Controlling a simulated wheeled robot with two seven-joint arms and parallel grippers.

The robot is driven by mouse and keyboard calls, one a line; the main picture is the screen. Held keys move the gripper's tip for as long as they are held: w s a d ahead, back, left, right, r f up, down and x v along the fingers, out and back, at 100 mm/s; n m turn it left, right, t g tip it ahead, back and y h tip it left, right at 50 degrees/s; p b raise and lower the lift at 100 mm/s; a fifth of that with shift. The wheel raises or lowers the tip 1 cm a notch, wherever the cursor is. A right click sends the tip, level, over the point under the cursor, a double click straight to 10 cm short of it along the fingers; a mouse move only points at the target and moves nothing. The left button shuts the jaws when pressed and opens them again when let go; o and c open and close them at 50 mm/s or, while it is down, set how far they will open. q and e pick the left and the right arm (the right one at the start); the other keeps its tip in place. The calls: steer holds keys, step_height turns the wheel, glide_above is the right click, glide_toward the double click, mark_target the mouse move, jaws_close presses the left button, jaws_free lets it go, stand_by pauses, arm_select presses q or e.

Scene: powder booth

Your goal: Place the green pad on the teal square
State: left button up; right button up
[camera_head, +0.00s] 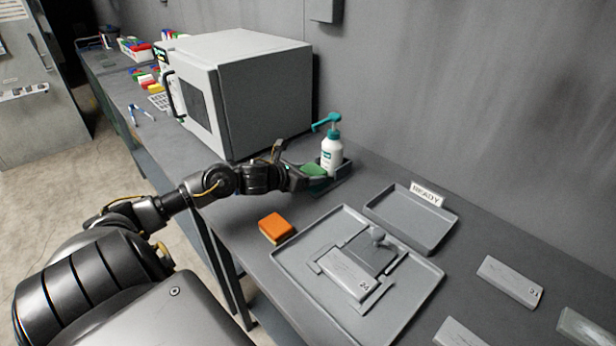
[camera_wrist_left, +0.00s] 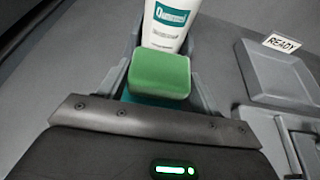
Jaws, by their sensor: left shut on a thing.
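The green pad (camera_head: 313,169) is at the end of my left gripper (camera_head: 308,176), beside the white pump bottle (camera_head: 332,155). My left gripper is shut on the pad. In the left wrist view the green pad (camera_wrist_left: 160,74) fills the middle, in front of the bottle (camera_wrist_left: 166,22). A strip of teal (camera_wrist_left: 126,96), apparently the teal square, shows below and beside the pad; most of it is hidden. The pad appears to be over the teal, but I cannot tell whether they touch. My right gripper is not in view.
A grey oven-like box (camera_head: 265,95) stands behind my left arm. An orange block (camera_head: 276,227), a large grey tray (camera_head: 418,300) and a smaller tray (camera_head: 408,222) by a READY sign (camera_head: 427,194) lie to the front and right.

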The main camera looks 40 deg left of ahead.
arm_select(q)
steer(key=shift+a+f, duration=0.1)
steer(key=shift+f, duration=0.7)
steer(key=shift+f, duration=0.15)
steer(key=o, duration=1)
